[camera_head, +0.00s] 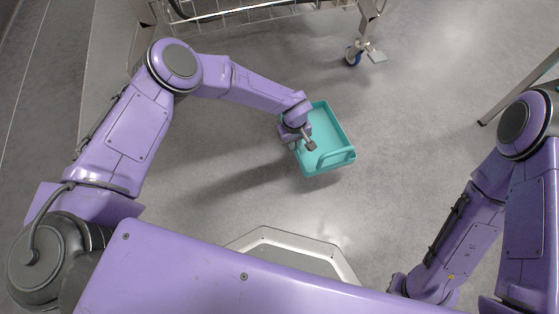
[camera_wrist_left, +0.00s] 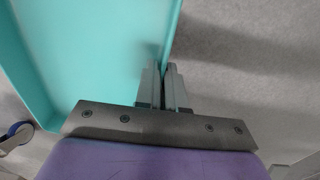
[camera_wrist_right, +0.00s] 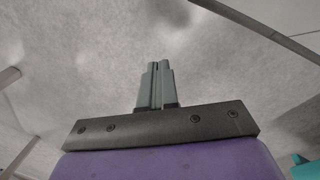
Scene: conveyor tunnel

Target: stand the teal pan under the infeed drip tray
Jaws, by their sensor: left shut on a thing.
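The teal pan (camera_head: 328,130) is a shallow rectangular tray with raised walls and a handle bar at its near end. It is over the grey floor in the middle of the head view; I cannot tell whether it touches the floor. My left gripper (camera_head: 311,145) is shut on the pan's left wall. In the left wrist view the fingers (camera_wrist_left: 167,88) pinch the wall of the pan (camera_wrist_left: 95,50). My right gripper (camera_wrist_right: 155,85) is shut and empty in the right wrist view, apart from the pan. I cannot make out the infeed drip tray for certain.
A metal frame with wire racking (camera_head: 255,12) stands at the top. Its leg has a blue caster (camera_head: 353,55) beyond the pan. Another metal leg (camera_head: 520,92) stands at the right. The floor (camera_head: 420,110) right of the pan is clear.

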